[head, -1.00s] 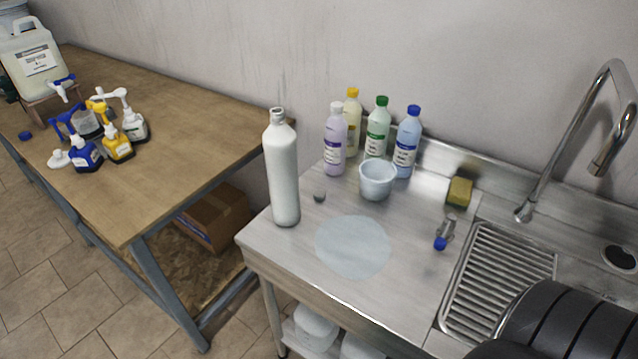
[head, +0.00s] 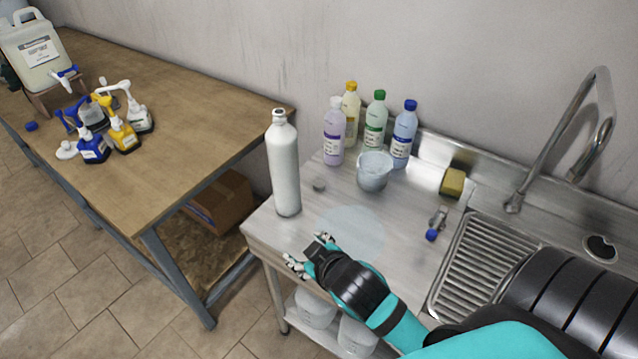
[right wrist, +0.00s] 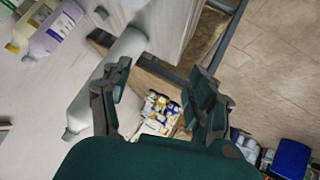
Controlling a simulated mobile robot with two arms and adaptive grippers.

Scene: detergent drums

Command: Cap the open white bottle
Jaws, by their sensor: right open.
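The open white bottle (head: 284,170) stands upright at the left end of the steel sink counter (head: 400,240), its narrow mouth bare. A small grey round piece (head: 319,185), possibly its cap, lies on the counter just right of the bottle. My right gripper (head: 306,251) is open and empty at the counter's front edge, in front of the bottle and apart from it. In the right wrist view the fingers of my right gripper (right wrist: 162,88) are spread, and the white bottle (right wrist: 100,88) shows beyond the left finger, partly hidden by it. My left gripper is not in view.
A yellow sponge (head: 453,182) and a small blue-ended item (head: 434,228) lie nearer the sink. A wooden table (head: 180,140) with pump bottles is at left.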

